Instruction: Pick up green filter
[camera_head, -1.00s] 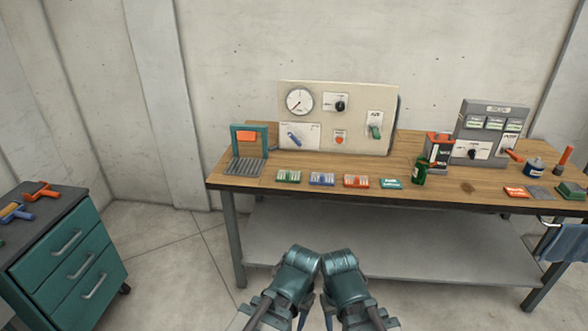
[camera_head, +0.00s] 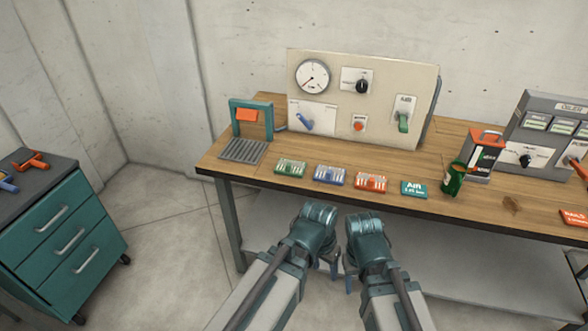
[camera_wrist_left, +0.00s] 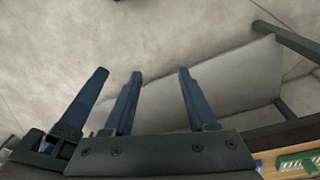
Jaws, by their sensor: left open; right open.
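A green slotted block (camera_head: 290,168), which looks like the green filter, lies near the front edge of the workbench, leftmost of a row with a blue block (camera_head: 330,174) and a red block (camera_head: 370,182). A green block also shows in the left wrist view (camera_wrist_left: 297,163), at the lower right. My left gripper (camera_wrist_left: 157,72) is open and empty, pointing at the floor. In the head view both arms end below the bench's front edge, close together. My right gripper (camera_head: 348,283) is open; its fingers are mostly hidden. Neither touches the block.
The wooden workbench (camera_head: 225,173) has a grey lower shelf. A control panel (camera_head: 325,75) stands behind the blocks. A teal frame (camera_head: 268,118) with a ribbed plate is left; a green can (camera_head: 453,180) is right. A teal drawer cabinet (camera_head: 60,235) stands at far left.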

